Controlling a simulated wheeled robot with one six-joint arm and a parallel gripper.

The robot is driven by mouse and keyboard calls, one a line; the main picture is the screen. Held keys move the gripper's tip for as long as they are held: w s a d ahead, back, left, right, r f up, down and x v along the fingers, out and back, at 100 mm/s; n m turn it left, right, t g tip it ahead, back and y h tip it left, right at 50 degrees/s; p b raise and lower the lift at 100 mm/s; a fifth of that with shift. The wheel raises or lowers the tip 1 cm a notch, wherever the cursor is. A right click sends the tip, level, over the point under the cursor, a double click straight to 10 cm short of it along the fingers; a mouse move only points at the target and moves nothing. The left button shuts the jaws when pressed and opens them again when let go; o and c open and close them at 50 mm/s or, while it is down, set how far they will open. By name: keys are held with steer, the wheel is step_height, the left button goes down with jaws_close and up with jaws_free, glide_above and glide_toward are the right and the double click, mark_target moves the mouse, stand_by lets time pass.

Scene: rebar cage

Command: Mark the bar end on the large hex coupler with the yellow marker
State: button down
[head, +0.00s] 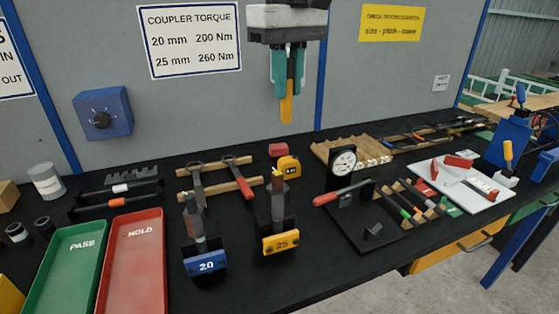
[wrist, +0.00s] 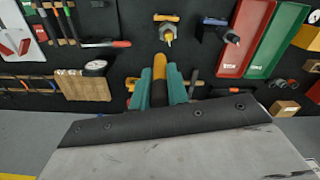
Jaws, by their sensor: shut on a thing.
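My gripper (head: 288,75) hangs high above the back of the bench, with teal fingers shut on the yellow marker (head: 286,110). The marker points straight down; it also shows between the fingers in the wrist view (wrist: 159,66). The larger coupler (head: 278,204) stands upright in the holder with the yellow "25" plate (head: 281,243), in front of and well below my gripper. A second coupler (head: 195,220) stands in the holder with the blue "20" plate (head: 206,263).
A yellow tape measure (head: 289,166) and a red block (head: 278,149) sit close behind the 25 holder. Wrenches on wooden rails (head: 220,186) lie to its left, a dial gauge (head: 343,162) to its right. Green (head: 64,270) and red (head: 134,265) trays lie at the left.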

mark_target(288, 120)
steer(key=shift+f, duration=0.1)
steer(key=shift+s+d+f, duration=0.1)
steer(key=shift+f, duration=1.6)
steer(key=shift+s+f, duration=0.1)
steer(key=shift+f, duration=1.6)
steer(key=shift+f, duration=1)
steer(key=shift+r, duration=3.05)
